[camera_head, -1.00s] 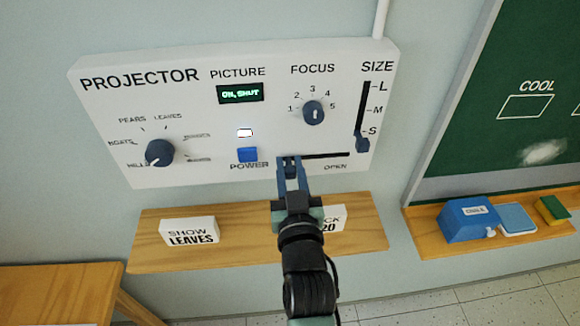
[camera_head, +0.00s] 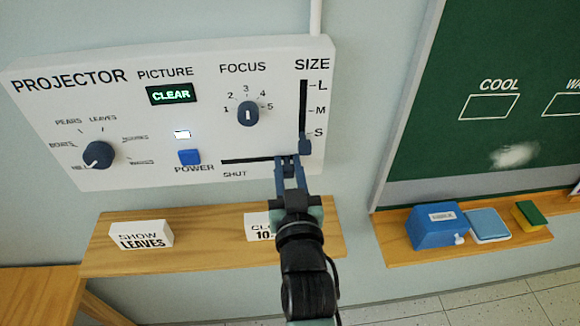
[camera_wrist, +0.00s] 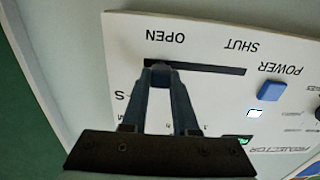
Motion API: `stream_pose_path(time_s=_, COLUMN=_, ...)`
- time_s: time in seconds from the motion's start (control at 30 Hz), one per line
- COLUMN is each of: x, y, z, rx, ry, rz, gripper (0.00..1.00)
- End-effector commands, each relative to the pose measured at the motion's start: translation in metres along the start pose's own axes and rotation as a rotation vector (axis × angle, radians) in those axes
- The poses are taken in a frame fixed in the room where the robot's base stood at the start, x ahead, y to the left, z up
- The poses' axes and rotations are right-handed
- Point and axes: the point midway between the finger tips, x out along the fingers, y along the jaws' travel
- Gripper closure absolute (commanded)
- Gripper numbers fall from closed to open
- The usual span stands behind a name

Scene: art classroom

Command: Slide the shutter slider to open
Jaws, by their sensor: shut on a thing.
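The shutter slider's black slot (camera_head: 245,160) runs along the lower edge of the white projector panel (camera_head: 215,110). SHUT is printed under its left part. My gripper (camera_head: 288,164) is at the slot's right end, shut on the slider knob, and hides the OPEN label in the head view. In the wrist view, which is turned over, the dark knob (camera_wrist: 161,68) sits between the fingertips near the OPEN end. Most of the slot (camera_wrist: 210,68) lies bare towards SHUT. The picture display (camera_head: 171,95) reads CLEAR.
The size slider (camera_head: 305,146) is at S just above my gripper. The power button (camera_head: 189,157) and focus knob (camera_head: 248,113) are on the panel. Below it, a wooden shelf (camera_head: 190,233) holds two label blocks. A chalkboard (camera_head: 500,60) is on the right.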

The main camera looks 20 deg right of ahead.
Motion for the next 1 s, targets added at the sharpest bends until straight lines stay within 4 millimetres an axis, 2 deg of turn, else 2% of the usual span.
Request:
stream_pose_path(time_s=0.03, x=0.000, y=0.008, z=-0.001, rx=-0.004, ry=0.001, rz=0.015, gripper=1.00)
stream_pose_path(time_s=0.13, x=0.000, y=0.008, z=0.000, rx=-0.004, ry=0.001, rz=0.015, gripper=1.00)
stream_pose_path(time_s=0.17, x=0.000, y=0.008, z=0.000, rx=-0.004, ry=0.001, rz=0.015, gripper=0.67)
stream_pose_path(time_s=0.3, x=0.000, y=0.007, z=0.000, rx=-0.004, ry=0.001, rz=0.013, gripper=0.43)
stream_pose_path(time_s=0.67, x=-0.005, y=0.004, z=0.002, rx=-0.003, ry=0.000, rz=0.008, gripper=0.43)
stream_pose_path(time_s=0.83, x=-0.027, y=0.004, z=0.004, rx=-0.002, ry=-0.001, rz=0.008, gripper=0.43)
stream_pose_path(time_s=1.0, x=-0.061, y=0.004, z=0.005, rx=-0.004, ry=-0.002, rz=0.009, gripper=0.43)
